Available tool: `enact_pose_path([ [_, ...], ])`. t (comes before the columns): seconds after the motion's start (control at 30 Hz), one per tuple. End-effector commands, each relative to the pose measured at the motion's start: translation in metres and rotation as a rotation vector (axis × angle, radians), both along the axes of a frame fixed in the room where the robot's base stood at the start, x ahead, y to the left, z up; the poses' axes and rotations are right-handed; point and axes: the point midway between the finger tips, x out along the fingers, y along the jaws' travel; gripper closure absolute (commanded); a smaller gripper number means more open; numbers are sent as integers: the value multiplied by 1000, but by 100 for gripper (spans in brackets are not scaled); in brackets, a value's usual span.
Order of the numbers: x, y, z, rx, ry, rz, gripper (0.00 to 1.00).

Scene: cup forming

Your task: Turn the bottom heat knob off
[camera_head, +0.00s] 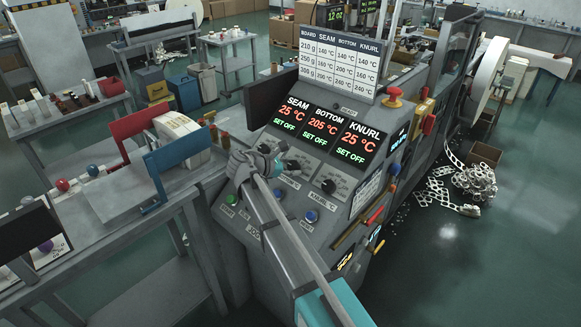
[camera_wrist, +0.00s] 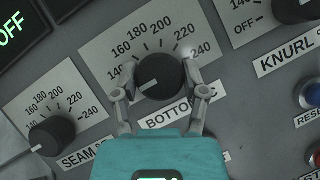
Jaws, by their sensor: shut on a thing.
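The black bottom heat knob (camera_wrist: 160,78) sits on its pale dial plate in the middle of the wrist view, above the partly covered BOTTOM label. My gripper (camera_wrist: 158,80) has a finger on each side of it and is shut on it. The knob's white pointer line faces lower left, below the 140 mark. In the head view my gripper (camera_head: 272,165) is at the panel and largely hides this knob. The BOTTOM display (camera_head: 323,127) reads 205 °C in red, with SET OFF in green below.
Red and blue buttons (camera_wrist: 311,95) are at the right. In the head view, the SEAM and KNURL displays both read 25 °C, SET OFF.

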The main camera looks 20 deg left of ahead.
Motion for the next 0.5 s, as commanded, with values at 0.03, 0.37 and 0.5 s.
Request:
enact_pose_path([
  [0.03,3,1,2,-4,-8,4,91],
  [0.37,3,1,2,-3,-7,3,10],
  [0.5,2,1,1,-1,-5,2,9],
])
